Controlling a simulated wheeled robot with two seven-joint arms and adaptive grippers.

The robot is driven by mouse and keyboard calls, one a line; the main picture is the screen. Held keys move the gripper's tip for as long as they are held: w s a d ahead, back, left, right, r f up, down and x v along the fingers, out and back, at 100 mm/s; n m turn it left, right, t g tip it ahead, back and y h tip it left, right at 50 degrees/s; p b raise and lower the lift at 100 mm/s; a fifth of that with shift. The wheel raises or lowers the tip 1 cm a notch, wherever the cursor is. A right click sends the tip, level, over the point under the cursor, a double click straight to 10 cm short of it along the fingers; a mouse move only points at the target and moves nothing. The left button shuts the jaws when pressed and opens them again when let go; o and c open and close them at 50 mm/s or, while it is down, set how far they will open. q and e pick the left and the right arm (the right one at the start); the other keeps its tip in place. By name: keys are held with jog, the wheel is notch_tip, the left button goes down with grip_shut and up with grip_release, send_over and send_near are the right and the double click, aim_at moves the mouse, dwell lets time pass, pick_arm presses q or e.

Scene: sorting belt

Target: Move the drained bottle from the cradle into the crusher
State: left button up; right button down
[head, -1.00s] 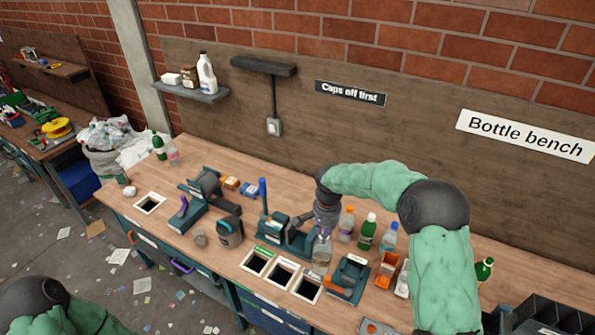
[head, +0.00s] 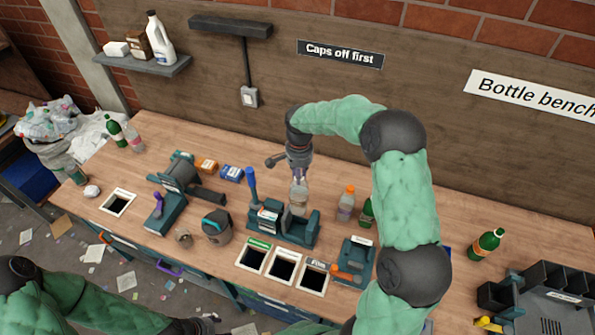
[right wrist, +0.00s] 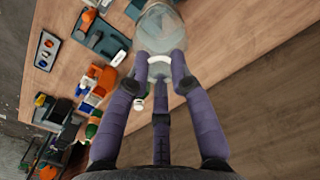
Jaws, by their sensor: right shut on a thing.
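My right gripper (head: 300,158) is shut on the neck of a clear, empty-looking bottle (head: 299,192). The bottle hangs roughly upright over the teal press with the blue lever (head: 283,221), which looks like the crusher; whether it touches the press is unclear. In the right wrist view the fingers (right wrist: 160,62) grip the neck, with the bottle's body (right wrist: 160,27) beyond. The likely cradle, a teal stand with a dark trough (head: 180,172), is at the left and looks empty. My left gripper (head: 197,325) shows only partly at the bottom edge; its jaws are unclear.
Square bench openings (head: 284,267) lie in front, and a teal device with an orange part (head: 354,261) stands right. Bottles (head: 345,203) stand behind it. A green bottle (head: 487,244) is farther right.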

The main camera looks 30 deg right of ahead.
jog(key=shift+s+f+b, duration=0.1)
jog(key=shift+f+b, duration=0.2)
jog(key=shift+f, duration=0.55)
notch_tip(320, 180, down, 14)
jog(key=b, duration=1)
jog(key=shift+f+b, duration=0.25)
jog(key=shift+b, duration=0.05)
jog(key=shift+f+b, duration=0.8)
jog(key=shift+b, duration=0.05)
jog(key=c, duration=1)
grip_release()
jog(key=shift+r, duration=0.1)
